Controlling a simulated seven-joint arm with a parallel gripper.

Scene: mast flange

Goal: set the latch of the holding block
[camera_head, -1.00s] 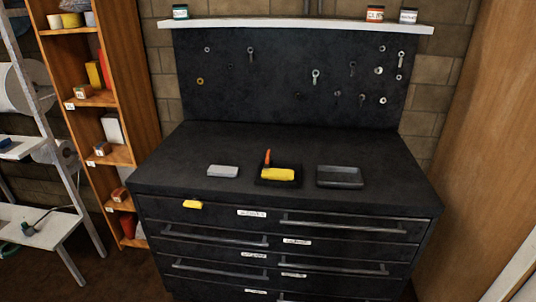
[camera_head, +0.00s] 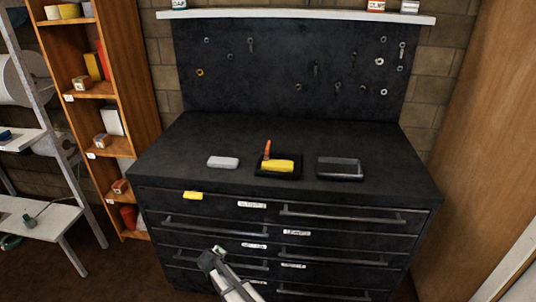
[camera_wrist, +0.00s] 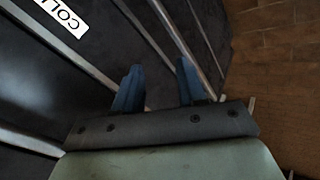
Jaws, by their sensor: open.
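The holding block (camera_head: 293,172) is a small black base on the cabinet top, at the middle near the front. A yellow piece (camera_head: 278,166) lies in it. An orange-red latch lever (camera_head: 267,149) stands up, slightly tilted, at its back left. My gripper (camera_head: 212,257) is low in front of the drawers, below and left of the block and well apart from it. In the wrist view my gripper (camera_wrist: 158,72) shows two blue fingers apart with nothing between them. The block is not in the wrist view.
On the cabinet top, a light grey block (camera_head: 223,162) lies left and a dark tray (camera_head: 340,169) lies right. A yellow piece (camera_head: 193,195) shows at the top drawer's front. Long drawer handles (camera_head: 342,216) stick out near my gripper. The top behind the blocks is clear.

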